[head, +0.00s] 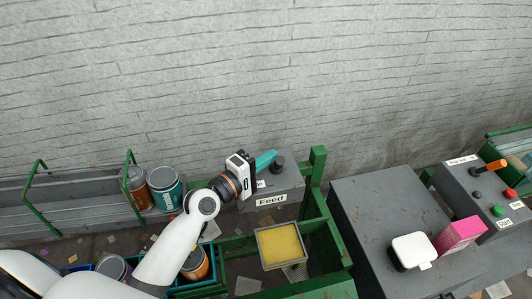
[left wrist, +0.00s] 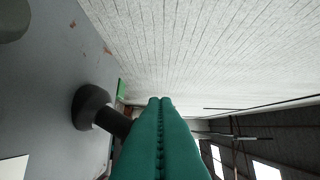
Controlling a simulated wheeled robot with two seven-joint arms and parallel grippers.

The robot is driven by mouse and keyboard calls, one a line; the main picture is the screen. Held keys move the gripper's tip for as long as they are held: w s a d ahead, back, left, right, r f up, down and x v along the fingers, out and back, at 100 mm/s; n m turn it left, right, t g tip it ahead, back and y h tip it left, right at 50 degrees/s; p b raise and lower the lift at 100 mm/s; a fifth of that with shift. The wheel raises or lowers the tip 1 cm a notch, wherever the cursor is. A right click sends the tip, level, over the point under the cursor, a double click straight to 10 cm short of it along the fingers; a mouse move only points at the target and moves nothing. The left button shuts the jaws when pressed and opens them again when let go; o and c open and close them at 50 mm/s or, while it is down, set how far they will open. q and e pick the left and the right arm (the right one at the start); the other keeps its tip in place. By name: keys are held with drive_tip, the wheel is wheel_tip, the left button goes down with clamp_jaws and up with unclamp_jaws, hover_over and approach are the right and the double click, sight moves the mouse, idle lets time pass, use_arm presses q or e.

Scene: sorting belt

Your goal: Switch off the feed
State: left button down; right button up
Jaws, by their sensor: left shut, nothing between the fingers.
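The grey feed box (head: 292,196) with a white "Feed" label (head: 270,199) stands behind the green frame in the head view. A black knob (head: 278,163) sits on its top. My left gripper (head: 267,159) has teal fingers, shut and empty, just left of the knob. In the left wrist view the shut fingers (left wrist: 160,104) point ahead, and the black knob (left wrist: 92,107) shows close to their left on the grey face. I cannot tell whether they touch it. My right gripper is not in view.
A grey chute (head: 80,195) with several cans is at left. A yellow-topped tray (head: 280,245) sits in the green frame. A brick wall is behind.

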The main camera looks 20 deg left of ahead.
use_arm(q)
drive_tip(key=shift+s+d, duration=0.1)
drive_tip(key=shift+s, duration=0.05)
idle(0.4)
drive_tip(key=shift+s+f, duration=0.1)
drive_tip(key=shift+s+a, duration=0.2)
drive_tip(key=shift+s, duration=0.05)
drive_tip(key=b+v, duration=0.3)
drive_tip(key=v, duration=0.8)
drive_tip(key=shift+b, duration=0.35)
drive_tip(key=shift+s, duration=0.1)
